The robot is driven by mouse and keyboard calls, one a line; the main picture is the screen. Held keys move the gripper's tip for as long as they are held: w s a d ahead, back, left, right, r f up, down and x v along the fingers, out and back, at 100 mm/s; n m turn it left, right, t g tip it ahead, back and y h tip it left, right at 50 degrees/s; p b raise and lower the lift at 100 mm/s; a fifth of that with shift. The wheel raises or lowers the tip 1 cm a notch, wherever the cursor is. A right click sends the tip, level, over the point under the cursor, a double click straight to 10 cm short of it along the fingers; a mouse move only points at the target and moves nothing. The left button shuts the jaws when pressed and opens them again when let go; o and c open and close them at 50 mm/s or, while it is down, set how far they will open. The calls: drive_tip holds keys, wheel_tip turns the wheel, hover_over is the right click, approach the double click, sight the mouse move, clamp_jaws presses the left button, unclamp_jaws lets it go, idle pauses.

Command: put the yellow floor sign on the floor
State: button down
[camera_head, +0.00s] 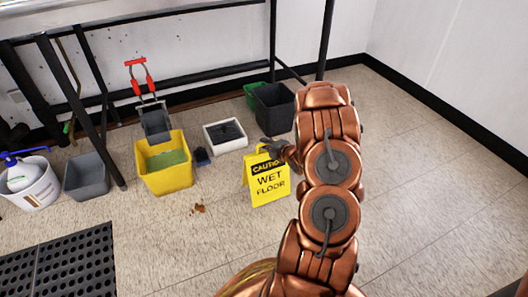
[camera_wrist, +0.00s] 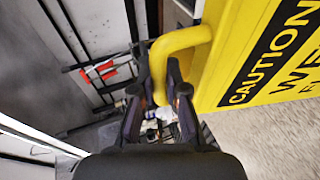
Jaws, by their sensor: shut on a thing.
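The yellow floor sign (camera_head: 270,190) reads "CAUTION WET FLOOR" and stands nearly upright in the head view, right of the yellow bucket. My gripper (camera_head: 268,147) is at its top, partly hidden by my arm. In the wrist view my gripper (camera_wrist: 158,65) is shut on the yellow handle of the sign (camera_wrist: 255,60), which fills the right side. The floor (camera_head: 190,250) is beige tile and lies below the sign. I cannot tell whether the sign's lower edge touches the floor.
A yellow mop bucket (camera_head: 166,179) and a white tray (camera_head: 225,146) stand left of the sign. A dark grey bin (camera_head: 273,112) is behind it. Brown debris (camera_head: 199,209) and a black mat (camera_head: 65,275) lie left. The floor at right is clear.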

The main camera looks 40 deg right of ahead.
drive_tip(key=shift+w+d, duration=0.15)
drive_tip(key=shift+w, duration=0.6)
drive_tip(key=shift+f+b, duration=1.05)
drive_tip(key=shift+f, duration=0.95)
drive_tip(key=c, duration=1.2)
unclamp_jaws()
